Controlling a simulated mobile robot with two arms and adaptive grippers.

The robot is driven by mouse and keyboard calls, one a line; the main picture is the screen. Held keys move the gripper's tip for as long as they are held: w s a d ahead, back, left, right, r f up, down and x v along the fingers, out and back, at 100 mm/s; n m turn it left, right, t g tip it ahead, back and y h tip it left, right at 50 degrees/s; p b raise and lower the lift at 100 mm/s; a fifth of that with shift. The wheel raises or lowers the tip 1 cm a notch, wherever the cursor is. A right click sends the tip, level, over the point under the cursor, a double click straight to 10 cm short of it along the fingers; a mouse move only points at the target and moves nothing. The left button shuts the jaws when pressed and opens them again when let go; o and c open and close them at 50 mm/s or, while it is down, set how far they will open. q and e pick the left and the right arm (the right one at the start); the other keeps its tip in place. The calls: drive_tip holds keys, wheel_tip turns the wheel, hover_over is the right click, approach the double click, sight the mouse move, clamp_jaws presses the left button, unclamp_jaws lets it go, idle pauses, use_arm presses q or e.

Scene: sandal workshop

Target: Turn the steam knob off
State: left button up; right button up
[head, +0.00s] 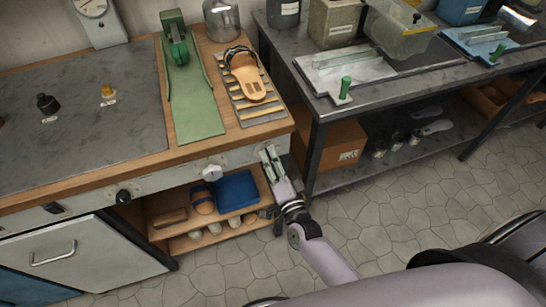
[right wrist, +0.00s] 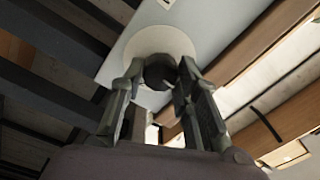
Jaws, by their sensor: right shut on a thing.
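My right gripper (head: 268,153) is at the right end of the workbench's pale front panel (head: 166,184). In the right wrist view, the gripper (right wrist: 160,82) is shut on a dark round knob (right wrist: 160,70), with a finger on each side. A white disc (right wrist: 160,44) lies behind this knob on the pale panel. I cannot read any label that names it as the steam knob. The fingers hide it in the head view. Further left on the panel are a white knob (head: 211,172) and a black knob (head: 124,197). My left gripper is not in view.
The bench top holds a green press-like tool (head: 176,50) and a tan sandal (head: 245,75) on a slatted rack. A shelf below holds a blue folded cloth (head: 236,190). A grey metal table (head: 310,110) stands close on the right. The tiled floor in front is clear.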

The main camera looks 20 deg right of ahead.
drive_tip(key=shift+n, duration=0.3)
drive_tip(key=o, duration=1.1)
drive_tip(key=shift+o, duration=0.2)
drive_tip(key=s, duration=1.2)
drive_tip(key=shift+d+f, duration=0.15)
drive_tip(key=shift+f, duration=0.15)
